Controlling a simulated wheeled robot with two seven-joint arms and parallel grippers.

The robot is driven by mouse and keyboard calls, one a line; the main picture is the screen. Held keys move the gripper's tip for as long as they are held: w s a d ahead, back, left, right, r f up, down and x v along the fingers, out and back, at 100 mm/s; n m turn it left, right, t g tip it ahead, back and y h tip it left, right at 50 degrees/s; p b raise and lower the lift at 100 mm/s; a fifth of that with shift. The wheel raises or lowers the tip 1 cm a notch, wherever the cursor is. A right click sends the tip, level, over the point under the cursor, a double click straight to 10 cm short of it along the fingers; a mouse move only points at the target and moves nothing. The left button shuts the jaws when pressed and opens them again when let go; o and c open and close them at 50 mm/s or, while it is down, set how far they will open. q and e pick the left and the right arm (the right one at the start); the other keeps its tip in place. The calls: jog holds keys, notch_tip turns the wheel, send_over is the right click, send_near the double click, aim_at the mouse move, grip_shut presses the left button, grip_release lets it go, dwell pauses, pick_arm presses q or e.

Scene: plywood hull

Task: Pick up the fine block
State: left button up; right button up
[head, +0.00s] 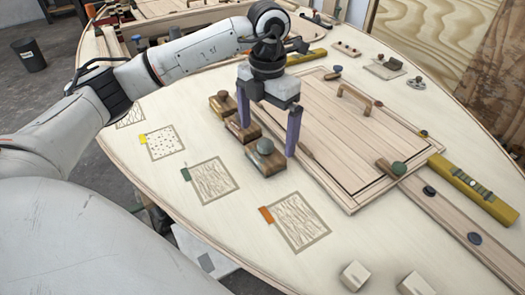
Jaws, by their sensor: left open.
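Three dark wooden blocks stand in a slanting row on the pale plywood: a far block (220,105), a middle block (238,130) and a near block (267,163) with a round grey knob. I cannot tell from markings which is the fine block. My left gripper (268,141) is open, pointing down over the row. One purple finger is beside the middle block and the other is to the right of the near block's knob. The fingers partly cover the blocks, and contact is unclear. My right gripper is out of view.
Outlined textured patches with yellow (143,140), green (186,174) and orange (266,215) tabs lie left and in front. A panel with a wooden handle (355,96) is right of the gripper. A yellow level (470,190) and two pale blocks (354,275) lie farther right and near.

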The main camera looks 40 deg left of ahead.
aim_at(266, 143)
pick_arm(q)
jog(key=shift+w+a+f, duration=0.1)
jog(key=shift+f, duration=2.6)
jog(key=c, duration=1.2)
jog(key=shift+o, duration=0.2)
notch_tip(266, 143, up, 10)
jog(key=shift+r, duration=0.1)
